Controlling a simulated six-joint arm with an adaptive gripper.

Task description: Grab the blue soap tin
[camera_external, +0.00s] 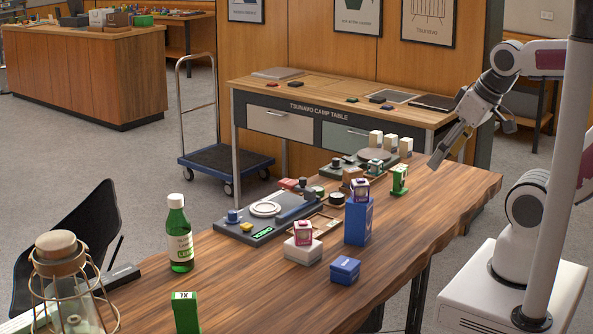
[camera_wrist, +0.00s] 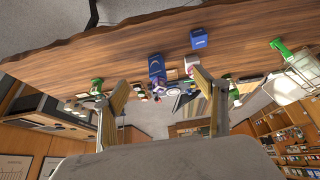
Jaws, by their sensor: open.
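A small blue box-like tin (camera_external: 344,270), which looks like the blue soap tin, sits on the wooden table near its front edge. It also shows near the top of the wrist view, as a blue block (camera_wrist: 198,38).
A white box (camera_external: 303,252) with a small red-and-white item on it stands left of the tin. A dark tray (camera_external: 272,229) holds several small things behind. A green bottle (camera_external: 180,238), a green block (camera_external: 186,312) and a lantern (camera_external: 64,285) stand left. Bare tabletop lies right of the tin.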

